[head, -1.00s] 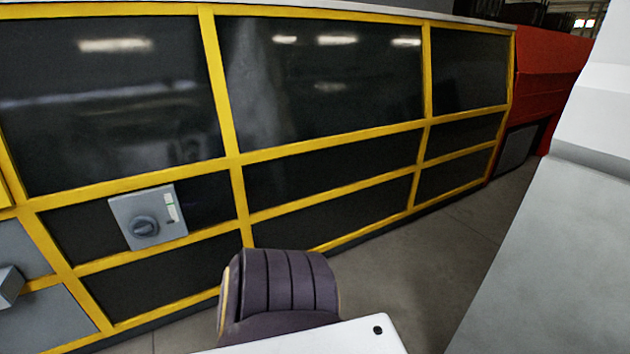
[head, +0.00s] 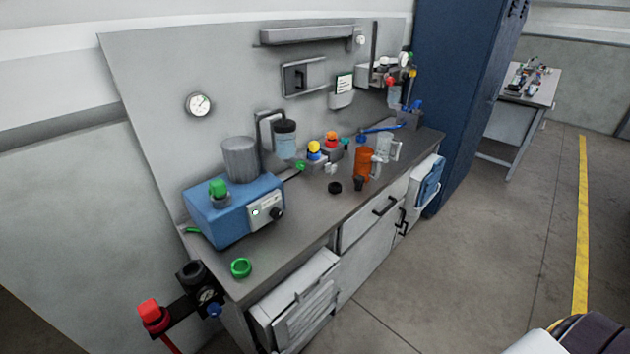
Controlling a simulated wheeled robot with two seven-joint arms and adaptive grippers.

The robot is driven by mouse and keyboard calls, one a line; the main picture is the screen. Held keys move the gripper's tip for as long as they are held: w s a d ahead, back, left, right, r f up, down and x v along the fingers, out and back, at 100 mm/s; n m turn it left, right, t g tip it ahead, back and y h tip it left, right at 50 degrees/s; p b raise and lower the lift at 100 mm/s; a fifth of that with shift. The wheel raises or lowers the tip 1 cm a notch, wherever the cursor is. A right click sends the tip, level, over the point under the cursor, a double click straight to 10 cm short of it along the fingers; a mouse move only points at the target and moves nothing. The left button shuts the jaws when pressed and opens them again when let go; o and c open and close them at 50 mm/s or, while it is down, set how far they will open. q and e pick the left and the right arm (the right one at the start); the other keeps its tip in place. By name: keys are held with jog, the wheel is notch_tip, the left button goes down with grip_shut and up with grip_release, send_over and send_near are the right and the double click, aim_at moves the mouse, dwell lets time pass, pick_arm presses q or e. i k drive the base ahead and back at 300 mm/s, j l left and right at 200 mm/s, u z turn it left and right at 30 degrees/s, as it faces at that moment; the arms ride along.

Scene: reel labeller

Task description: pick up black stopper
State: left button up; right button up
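A small round black stopper (head: 335,187) lies on the grey worktop of a bench (head: 300,217), near its front edge and about midway along. It is left of an orange-brown mug (head: 363,164). Nothing covers it.
A blue machine (head: 222,222) with a grey cylinder stands on the bench's left part. A green ring (head: 241,268) lies in front of it. A clear jug (head: 384,148) stands behind the mug. Open floor (head: 460,260) lies right of the bench, beside a tall blue cabinet (head: 455,90).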

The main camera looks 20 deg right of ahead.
aim_at(360, 180)
jog(key=z, duration=1.1)
